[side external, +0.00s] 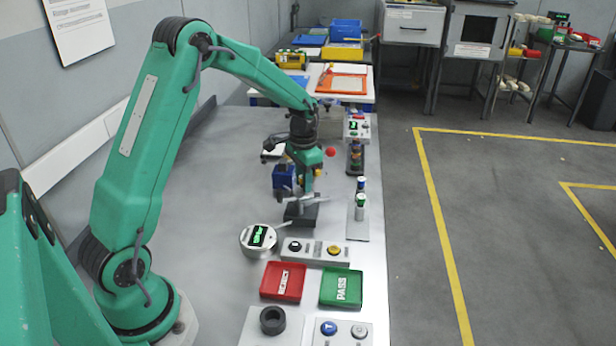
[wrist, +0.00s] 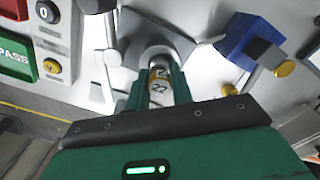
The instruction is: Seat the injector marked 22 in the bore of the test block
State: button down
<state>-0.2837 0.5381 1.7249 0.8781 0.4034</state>
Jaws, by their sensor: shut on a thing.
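The injector marked 22 (wrist: 159,86) shows a pale body with a yellow band and the number 22 in the wrist view. My gripper (wrist: 160,82) is shut on it, one green finger on each side. The dark grey test block (wrist: 183,42) lies just beyond the fingertips, and the injector's far end lines up with a round metal opening there. I cannot tell how deep it sits. In the side external view my gripper (side external: 307,186) is above the test block (side external: 300,213), pointing down. The injector is too small to make out there.
A blue device (side external: 284,178) stands close behind the block.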

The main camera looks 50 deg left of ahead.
jog(key=c, duration=1.2)
grip_release()
jog(key=shift+f, duration=0.1)
notch_tip(320, 180, up, 12)
jog(key=shift+r, duration=0.2)
